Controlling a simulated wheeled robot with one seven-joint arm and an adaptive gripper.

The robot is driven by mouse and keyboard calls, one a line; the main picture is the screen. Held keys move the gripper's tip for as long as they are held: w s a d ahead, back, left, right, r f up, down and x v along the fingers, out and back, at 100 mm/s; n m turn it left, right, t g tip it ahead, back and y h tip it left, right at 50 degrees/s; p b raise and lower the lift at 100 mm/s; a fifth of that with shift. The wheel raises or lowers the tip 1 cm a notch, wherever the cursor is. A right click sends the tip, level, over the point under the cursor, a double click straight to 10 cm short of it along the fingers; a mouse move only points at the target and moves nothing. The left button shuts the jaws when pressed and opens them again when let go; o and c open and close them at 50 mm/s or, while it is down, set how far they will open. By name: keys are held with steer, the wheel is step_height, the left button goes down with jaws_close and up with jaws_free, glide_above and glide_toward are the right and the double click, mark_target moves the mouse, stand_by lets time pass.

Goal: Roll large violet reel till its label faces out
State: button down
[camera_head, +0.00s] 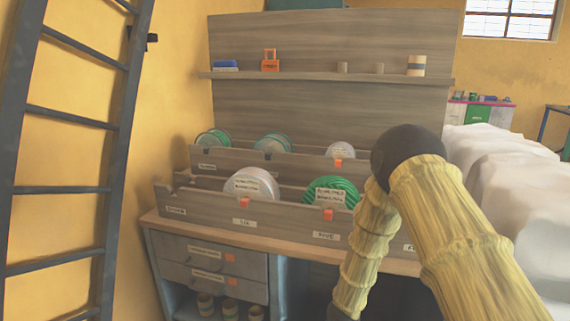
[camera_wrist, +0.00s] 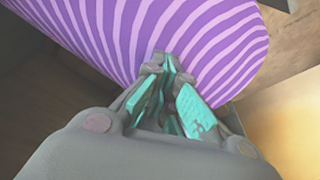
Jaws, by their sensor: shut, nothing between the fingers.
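A large violet reel (camera_wrist: 110,35) with pale lilac stripes fills the upper part of the wrist view. Its striped curved surface shows, and no label is visible on that part. My gripper (camera_wrist: 166,66) is shut and empty, with teal finger pads. Its fingertips overlap the lower edge of the reel; I cannot tell whether they touch. In the head view my arm hides the gripper, and I cannot make out this striped reel there. A pale pinkish reel (camera_head: 252,183) with a label and a green reel (camera_head: 331,190) with a label stand in the front rack.
The front wooden rack (camera_head: 205,207) has small labels and orange tags. The rear row holds green reels (camera_head: 213,139) and a pale reel (camera_head: 341,150). A shelf (camera_head: 300,77) runs above. A dark ladder (camera_head: 70,122) stands left; white bulky forms (camera_head: 515,185) lie right.

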steer(key=shift+s, duration=0.15)
steer(key=shift+s+a, duration=0.3)
steer(key=shift+s, duration=0.55)
steer(key=shift+s+f, duration=0.1)
steer(key=shift+s, duration=0.1)
steer(key=shift+s+a+f, duration=0.15)
steer(key=shift+s, duration=0.2)
steer(key=shift+s+a+f, duration=0.1)
steer(key=shift+s, duration=0.25)
steer(key=shift+s+f, duration=0.1)
steer(key=shift+s, duration=0.1)
stand_by(0.4)
steer(key=shift+s+a+f+b, duration=0.25)
steer(key=shift+s+f+b, duration=0.05)
steer(key=shift+s, duration=0.3)
steer(key=shift+s+f, duration=0.1)
steer(key=shift+s, duration=0.1)
steer(key=shift+f, duration=0.1)
steer(key=shift+s+a+f, duration=0.1)
steer(key=shift+s+a, duration=0.05)
steer(key=shift+s, duration=0.35)
